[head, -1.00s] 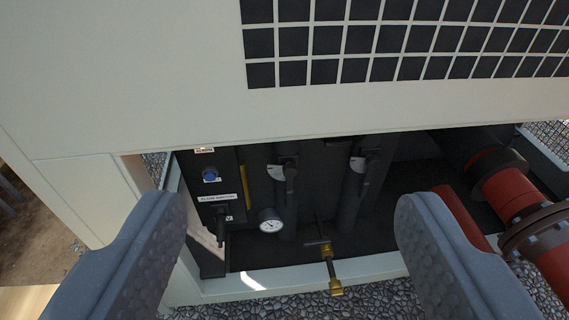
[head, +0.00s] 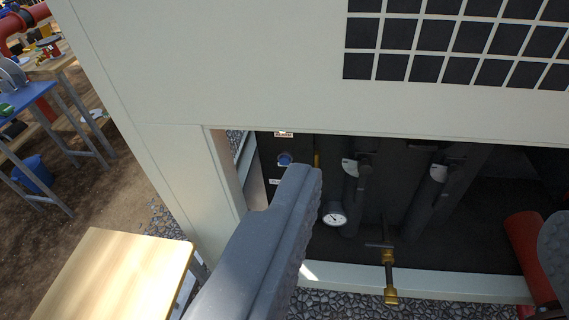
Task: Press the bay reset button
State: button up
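A round blue button (head: 285,159) sits on a dark panel at the left inside the chiller's open bay, under a small label (head: 284,134) too small to read. I take it for the bay reset button. My gripper (head: 428,205) is open and empty, its fingers wide apart. The left finger reaches up in front of the dark panel and hides its lower part, just below the blue button. Only part of the right finger shows at the right edge. I cannot tell how far the fingertips are from the panel.
The white chiller casing (head: 230,65) overhangs the bay. Inside are a gauge (head: 334,218), two lever handles on dark pipes, a brass valve (head: 389,275) and a red pipe (head: 528,255). A wooden table (head: 115,275) stands at lower left, a blue table (head: 25,97) beyond.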

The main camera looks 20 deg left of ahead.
aim_at(283, 160)
jog(key=z, duration=1.1)
jog(key=k, duration=1)
jog(key=u, duration=0.85)
jog(key=i, duration=1.5)
